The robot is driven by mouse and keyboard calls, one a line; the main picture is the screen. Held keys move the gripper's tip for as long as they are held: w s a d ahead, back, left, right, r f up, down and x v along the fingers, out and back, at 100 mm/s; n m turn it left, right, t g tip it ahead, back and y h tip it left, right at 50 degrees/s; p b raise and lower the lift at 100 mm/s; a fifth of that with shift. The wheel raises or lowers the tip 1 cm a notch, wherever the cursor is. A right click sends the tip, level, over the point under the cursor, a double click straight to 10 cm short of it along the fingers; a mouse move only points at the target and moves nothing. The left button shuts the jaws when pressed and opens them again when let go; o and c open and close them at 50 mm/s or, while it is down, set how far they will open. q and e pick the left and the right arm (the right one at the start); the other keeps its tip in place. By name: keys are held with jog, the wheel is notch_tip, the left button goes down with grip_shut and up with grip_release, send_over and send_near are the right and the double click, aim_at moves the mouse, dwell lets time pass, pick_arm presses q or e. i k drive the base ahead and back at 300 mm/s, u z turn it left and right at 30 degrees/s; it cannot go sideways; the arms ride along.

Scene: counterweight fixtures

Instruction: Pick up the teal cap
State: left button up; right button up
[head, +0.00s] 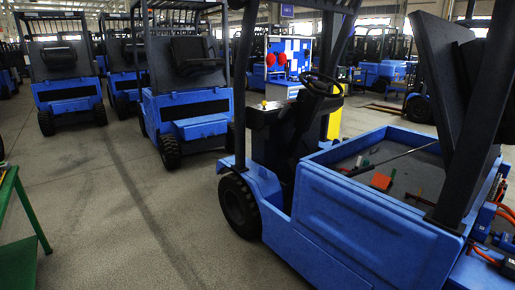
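No teal cap can be made out for certain. Small green pieces lie in the open bay (345,160) of the nearest blue forklift (370,232). One green piece (392,174) stands beside an orange-red block (381,181), and another small greenish piece (375,151) lies farther back. They are too small to tell whether either is a cap. Neither of my grippers can be made out in the head view.
The forklift's dark cover (465,110) is raised over the bay, and a dark rod (395,158) lies across it. Orange cables (485,256) hang at the right edge. A green-framed table (28,205) stands at the left. Open floor (120,200) lies between.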

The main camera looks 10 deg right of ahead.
aim_at(366, 162)
jog(key=z, duration=0.5)
jog(key=i, duration=2.1)
jog(key=z, duration=0.25)
